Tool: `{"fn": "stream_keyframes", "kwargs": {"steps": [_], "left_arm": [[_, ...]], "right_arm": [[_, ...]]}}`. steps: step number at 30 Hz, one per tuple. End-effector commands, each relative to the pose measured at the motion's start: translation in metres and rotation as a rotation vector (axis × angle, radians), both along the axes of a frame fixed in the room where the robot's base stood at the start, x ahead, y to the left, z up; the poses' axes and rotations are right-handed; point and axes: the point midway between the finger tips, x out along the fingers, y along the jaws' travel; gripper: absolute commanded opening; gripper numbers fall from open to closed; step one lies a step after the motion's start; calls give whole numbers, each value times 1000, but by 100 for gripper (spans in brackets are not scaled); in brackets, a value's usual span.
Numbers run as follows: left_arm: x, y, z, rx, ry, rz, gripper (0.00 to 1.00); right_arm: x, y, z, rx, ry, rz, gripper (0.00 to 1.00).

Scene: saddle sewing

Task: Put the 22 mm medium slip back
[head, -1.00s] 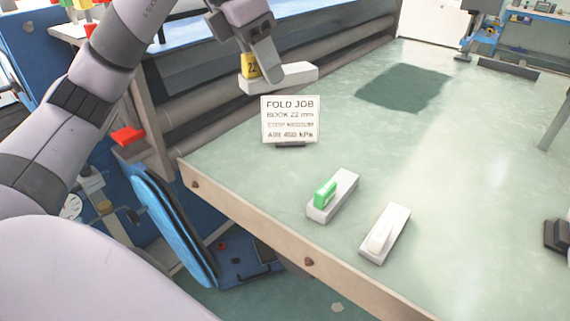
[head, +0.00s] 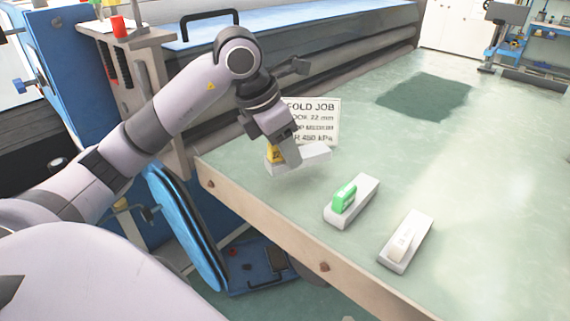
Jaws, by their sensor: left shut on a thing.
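My left gripper (head: 283,157) is shut on the yellow handle (head: 273,153) of a pale block, the 22 mm medium slip (head: 313,157). The "22" marking showed on the yellow handle earlier; now the fingers partly cover it. The slip is low over the green table, in front of the job sign (head: 325,116), and hides part of it. I cannot tell whether it touches the table. My right gripper is not in view.
A green-handled block (head: 364,207) and a white-handled block (head: 419,232) lie near the front edge of the table (head: 480,190). A dark patch (head: 425,97) lies farther back. The table to the right is clear. A long grey roller bed runs behind.

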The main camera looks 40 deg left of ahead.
Motion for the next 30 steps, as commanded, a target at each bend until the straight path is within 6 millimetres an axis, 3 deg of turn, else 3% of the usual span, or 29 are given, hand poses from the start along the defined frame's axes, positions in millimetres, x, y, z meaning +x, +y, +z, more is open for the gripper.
{"fn": "stream_keyframes", "kwargs": {"steps": [9,22,23,24,30], "left_arm": [[-1,0,-35,0,1,0,14],[0,0,-42,0,0,-1,14],[0,0,-41,1,1,-1,52],[0,0,-40,1,1,-1,65],[0,0,-40,0,1,-1,68]], "right_arm": [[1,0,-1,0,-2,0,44],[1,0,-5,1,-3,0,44],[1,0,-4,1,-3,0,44],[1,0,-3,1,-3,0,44],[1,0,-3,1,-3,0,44]]}}
